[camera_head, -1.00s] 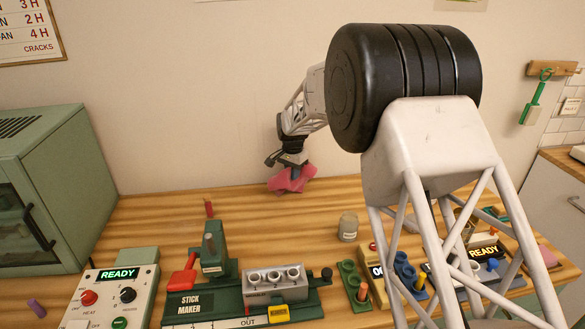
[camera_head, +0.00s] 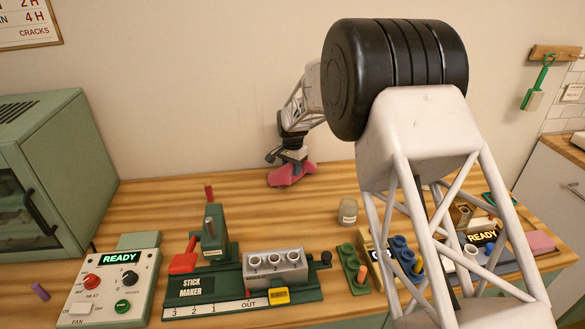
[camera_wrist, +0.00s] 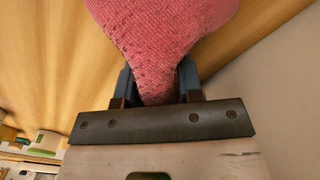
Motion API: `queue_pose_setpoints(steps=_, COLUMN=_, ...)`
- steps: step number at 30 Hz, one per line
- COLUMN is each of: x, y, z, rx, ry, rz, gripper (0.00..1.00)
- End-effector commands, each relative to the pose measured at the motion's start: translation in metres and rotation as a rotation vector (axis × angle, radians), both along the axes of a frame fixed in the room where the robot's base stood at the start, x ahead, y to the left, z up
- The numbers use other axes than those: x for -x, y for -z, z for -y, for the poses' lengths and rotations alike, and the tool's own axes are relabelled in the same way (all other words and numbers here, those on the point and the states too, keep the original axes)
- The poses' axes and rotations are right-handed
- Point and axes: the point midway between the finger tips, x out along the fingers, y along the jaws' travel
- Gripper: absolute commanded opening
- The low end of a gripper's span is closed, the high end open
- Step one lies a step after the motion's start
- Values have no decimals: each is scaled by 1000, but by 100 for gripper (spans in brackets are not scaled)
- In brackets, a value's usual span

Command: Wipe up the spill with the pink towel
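The pink towel (camera_head: 291,175) is bunched at the back of the wooden table, close to the wall, and looks to be touching the tabletop. My gripper (camera_head: 290,158) is above it, pointing down. In the wrist view the towel (camera_wrist: 160,40) is pinched between the two blue fingers of my gripper (camera_wrist: 160,84) and spreads out beyond them. No spill shows clearly in either view; any part under the towel is hidden.
The green stick maker (camera_head: 240,285) and the control box (camera_head: 112,285) stand along the front. A small jar (camera_head: 348,211) stands mid-table. A green oven (camera_head: 50,180) fills the left side. Bare wood lies left of the towel. My arm hides part of the right side.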

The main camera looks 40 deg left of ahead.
Motion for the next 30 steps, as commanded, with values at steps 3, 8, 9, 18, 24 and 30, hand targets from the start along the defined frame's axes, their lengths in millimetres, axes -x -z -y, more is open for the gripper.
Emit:
queue_pose_setpoints(steps=3, x=0, y=0, z=0, rx=0, ry=0, rz=0, gripper=52)
queue_pose_setpoints(steps=8, x=0, y=0, z=0, rx=0, ry=0, rz=0, gripper=77)
queue_pose_setpoints(steps=9, x=0, y=0, z=0, rx=0, ry=0, rz=0, gripper=83)
queue_pose_setpoints(steps=18, x=0, y=0, z=0, rx=0, ry=0, rz=0, gripper=85)
queue_pose_setpoints(steps=24, x=0, y=3, z=0, rx=0, ry=0, rz=0, gripper=85)
queue_pose_setpoints(steps=30, x=0, y=10, z=0, rx=0, ry=0, rz=0, gripper=85)
